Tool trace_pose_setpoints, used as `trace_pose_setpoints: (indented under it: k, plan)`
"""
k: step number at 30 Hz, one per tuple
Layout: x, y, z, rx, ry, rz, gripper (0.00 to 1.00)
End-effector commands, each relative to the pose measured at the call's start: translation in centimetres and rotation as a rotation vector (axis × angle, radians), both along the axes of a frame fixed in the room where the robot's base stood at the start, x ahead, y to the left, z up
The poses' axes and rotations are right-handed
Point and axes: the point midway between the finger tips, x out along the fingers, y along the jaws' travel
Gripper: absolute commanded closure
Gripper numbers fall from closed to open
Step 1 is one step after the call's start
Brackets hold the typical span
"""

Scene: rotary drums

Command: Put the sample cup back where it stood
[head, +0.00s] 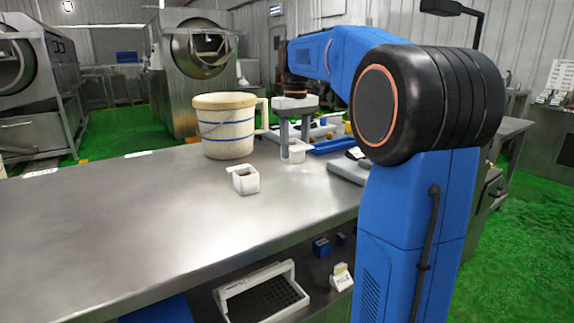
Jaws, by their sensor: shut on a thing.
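My gripper (293,143) points down over the steel table, beyond the near white cup. It is shut on a small white sample cup (294,155), held between its two grey fingers. The cup looks upright, at or just above the table top; I cannot tell whether it touches. A second small white cup (245,182) with a short side handle stands upright on the table, nearer and to the left.
A cream pitcher (224,128) with blue bands stands left of my gripper. Behind and right of the gripper are a blue tray (330,146) and small items. The table (110,225) is clear at left and front. A white crate (262,296) sits on the lower shelf.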

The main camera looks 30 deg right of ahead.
Motion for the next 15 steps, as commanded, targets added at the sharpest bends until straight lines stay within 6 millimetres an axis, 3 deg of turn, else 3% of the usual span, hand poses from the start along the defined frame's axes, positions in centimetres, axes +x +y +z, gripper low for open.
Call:
trace_pose_setpoints:
  k: [7,15]
  plan:
    - [0.0,0.0,-1.6,0.0,0.001,0.0,0.85]
    - [0.0,0.0,-4.8,0.0,0.001,0.0,0.85]
